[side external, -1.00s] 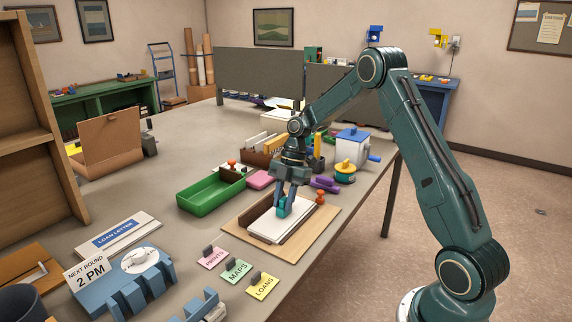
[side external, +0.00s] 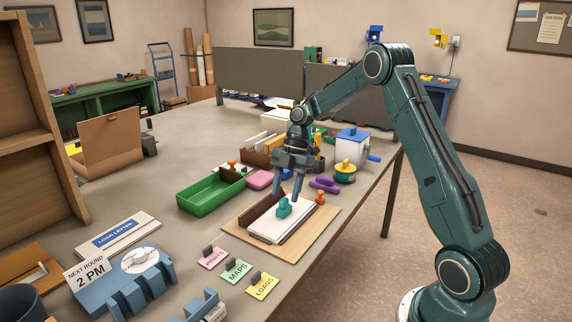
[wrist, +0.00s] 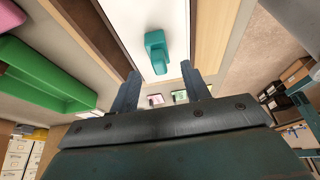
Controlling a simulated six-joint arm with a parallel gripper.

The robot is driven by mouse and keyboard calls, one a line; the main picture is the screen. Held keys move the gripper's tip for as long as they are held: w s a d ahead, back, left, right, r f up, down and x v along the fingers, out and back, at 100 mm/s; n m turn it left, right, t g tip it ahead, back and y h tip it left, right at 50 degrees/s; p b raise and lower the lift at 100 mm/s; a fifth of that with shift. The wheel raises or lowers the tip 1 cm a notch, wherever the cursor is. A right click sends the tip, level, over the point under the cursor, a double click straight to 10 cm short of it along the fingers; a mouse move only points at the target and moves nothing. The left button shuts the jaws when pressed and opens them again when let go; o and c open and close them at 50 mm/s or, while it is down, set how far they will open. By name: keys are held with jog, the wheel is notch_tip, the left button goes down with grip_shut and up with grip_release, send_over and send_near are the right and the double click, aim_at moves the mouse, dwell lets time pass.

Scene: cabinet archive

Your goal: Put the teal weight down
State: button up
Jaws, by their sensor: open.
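The teal weight (side external: 284,207) stands on a white sheet (side external: 270,226) that lies on a wooden board (side external: 317,223). It also shows in the wrist view (wrist: 156,48), on the white surface beyond my fingertips. My gripper (side external: 288,196) is open, with its fingers raised around and above the weight. In the wrist view my gripper (wrist: 166,82) has its two fingers spread wide with nothing between them, and the weight is clear of both.
An orange knobbed weight (side external: 320,197) stands at the board's right edge, close to my gripper. A green tray (side external: 212,198) is to the left. Cards labelled prints, maps and loans (side external: 263,286) stand in front. A purple item (side external: 324,183) lies behind the board.

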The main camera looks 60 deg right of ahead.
jog(key=v, duration=0.9)
jog(key=shift+a, duration=0.1)
dwell(0.6)
jog(key=s+a+r+m+t+h, duration=0.1)
jog(key=s+a+r+m, duration=0.4)
jog(key=a, duration=0.3)
jog(key=s+a+r+m+t+h, duration=0.1)
jog(key=s+a+r+m, duration=0.35)
jog(key=a+r, duration=0.2)
jog(key=s+a+f+m+t+h, duration=0.1)
jog(key=s+m, duration=0.3)
jog(key=s, duration=0.4)
jog(key=s+a+f+m+t+h, duration=0.1)
jog(key=s+a+f+m+t, duration=0.1)
jog(key=s, duration=0.7)
jog(key=shift+s+a+m+t, duration=0.3)
jog(key=shift+a+m, duration=0.15)
jog(key=shift+m, duration=0.8)
jog(key=shift+f, duration=0.1)
